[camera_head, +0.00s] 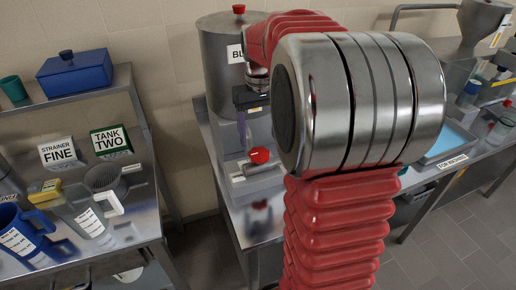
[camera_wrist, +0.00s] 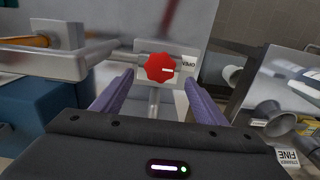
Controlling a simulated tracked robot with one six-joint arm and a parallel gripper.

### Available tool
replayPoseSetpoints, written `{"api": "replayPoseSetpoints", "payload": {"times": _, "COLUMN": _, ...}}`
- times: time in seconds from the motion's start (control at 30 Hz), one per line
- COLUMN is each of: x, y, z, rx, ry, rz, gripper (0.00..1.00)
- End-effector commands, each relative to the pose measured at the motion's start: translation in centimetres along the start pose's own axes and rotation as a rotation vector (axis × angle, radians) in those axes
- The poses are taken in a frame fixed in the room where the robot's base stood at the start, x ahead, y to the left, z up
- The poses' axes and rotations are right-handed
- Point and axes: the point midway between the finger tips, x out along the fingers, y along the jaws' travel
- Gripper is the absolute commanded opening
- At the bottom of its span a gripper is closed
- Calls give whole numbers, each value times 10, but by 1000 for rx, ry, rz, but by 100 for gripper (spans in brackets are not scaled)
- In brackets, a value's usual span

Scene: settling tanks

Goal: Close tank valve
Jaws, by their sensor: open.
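The tank (camera_head: 220,65) is a tall grey metal cylinder with a red knob on its lid and a partly hidden label. Its valve has a red lobed knob (camera_head: 259,155) low at the front. In the wrist view the valve knob (camera_wrist: 160,68) shows a white mark pointing right, towards a small white label (camera_wrist: 188,65) that appears to read OPEN upside down. My gripper (camera_head: 242,143) is at the tank's front, above and left of the knob. In the wrist view my gripper (camera_wrist: 160,85) is open, its purple fingers apart and empty, with the knob beyond and between the tips.
A blue tray (camera_head: 450,140) and a hopper (camera_head: 482,22) stand at right. My red-sleeved arm hides much of the middle.

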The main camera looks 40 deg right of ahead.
Motion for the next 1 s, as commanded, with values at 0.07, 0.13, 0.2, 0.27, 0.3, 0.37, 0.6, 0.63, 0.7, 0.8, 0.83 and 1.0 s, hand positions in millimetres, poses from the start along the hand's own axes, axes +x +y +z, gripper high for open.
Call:
{"api": "replayPoseSetpoints", "payload": {"times": 0.07, "x": 13, "y": 0, "z": 1, "rx": 0, "ry": -3, "rz": -1, "gripper": 66}}
{"api": "replayPoseSetpoints", "payload": {"times": 0.13, "x": 24, "y": 0, "z": 1, "rx": 0, "ry": -4, "rz": -1, "gripper": 66}}
{"api": "replayPoseSetpoints", "payload": {"times": 0.2, "x": 34, "y": 0, "z": 1, "rx": 0, "ry": -3, "rz": -1, "gripper": 66}}
{"api": "replayPoseSetpoints", "payload": {"times": 0.27, "x": 42, "y": 0, "z": 0, "rx": 0, "ry": -3, "rz": -1, "gripper": 66}}
{"api": "replayPoseSetpoints", "payload": {"times": 0.3, "x": 47, "y": 0, "z": 0, "rx": 0, "ry": -2, "rz": 0, "gripper": 66}}
{"api": "replayPoseSetpoints", "payload": {"times": 0.37, "x": 52, "y": 0, "z": 0, "rx": -1, "ry": -2, "rz": 0, "gripper": 66}}
{"api": "replayPoseSetpoints", "payload": {"times": 0.6, "x": 61, "y": 0, "z": 0, "rx": -1, "ry": -1, "rz": 0, "gripper": 66}}
{"api": "replayPoseSetpoints", "payload": {"times": 0.63, "x": 61, "y": 0, "z": 0, "rx": -1, "ry": -1, "rz": 0, "gripper": 66}}
{"api": "replayPoseSetpoints", "payload": {"times": 0.7, "x": 61, "y": 0, "z": 0, "rx": -1, "ry": -1, "rz": 0, "gripper": 66}}
{"api": "replayPoseSetpoints", "payload": {"times": 0.8, "x": 60, "y": 0, "z": 0, "rx": -1, "ry": 0, "rz": 0, "gripper": 65}}
{"api": "replayPoseSetpoints", "payload": {"times": 0.83, "x": 60, "y": 0, "z": 0, "rx": -1, "ry": 0, "rz": 0, "gripper": 62}}
{"api": "replayPoseSetpoints", "payload": {"times": 1.0, "x": 60, "y": 0, "z": 0, "rx": -1, "ry": 0, "rz": 0, "gripper": 50}}
